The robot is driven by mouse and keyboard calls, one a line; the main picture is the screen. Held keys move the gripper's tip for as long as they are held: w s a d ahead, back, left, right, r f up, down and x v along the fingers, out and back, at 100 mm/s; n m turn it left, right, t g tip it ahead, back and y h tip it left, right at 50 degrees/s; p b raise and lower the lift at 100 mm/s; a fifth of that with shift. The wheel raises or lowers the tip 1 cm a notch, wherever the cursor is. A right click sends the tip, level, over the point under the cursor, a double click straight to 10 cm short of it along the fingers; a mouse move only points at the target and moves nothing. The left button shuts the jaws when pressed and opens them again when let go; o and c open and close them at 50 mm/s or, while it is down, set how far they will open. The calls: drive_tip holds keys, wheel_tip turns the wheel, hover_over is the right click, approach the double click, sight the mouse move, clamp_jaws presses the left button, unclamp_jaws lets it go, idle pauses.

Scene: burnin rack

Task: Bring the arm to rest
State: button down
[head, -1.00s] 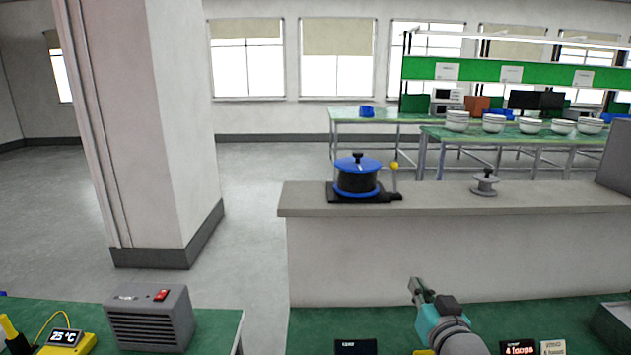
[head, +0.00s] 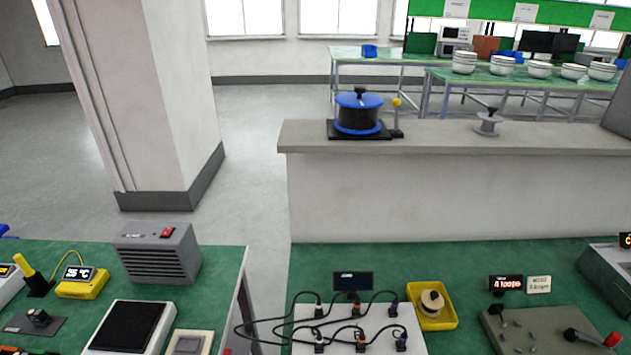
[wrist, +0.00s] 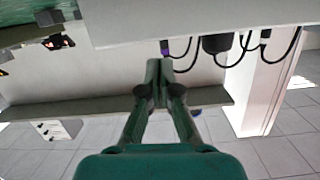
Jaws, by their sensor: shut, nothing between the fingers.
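My gripper (wrist: 159,75) shows in the wrist view, its two fingers together and empty. The head view does not show my gripper or arm. In the wrist view the fingertips lie in front of a pale surface, near dark cables (wrist: 240,50); whether they are close to touching anything I cannot tell.
In the head view a white board with cables (head: 355,332) and a yellow tray (head: 446,322) lie on the green bench (head: 520,262). A grey heater box (head: 158,255) stands on the left bench. A blue-lidded pot (head: 358,113) stands on the grey counter (head: 400,137) behind.

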drive_tip(key=s+n+g, duration=0.1)
drive_tip(key=s, duration=2.4)
drive_tip(key=shift+a+r, duration=0.2)
drive_tip(key=shift+a, duration=0.15)
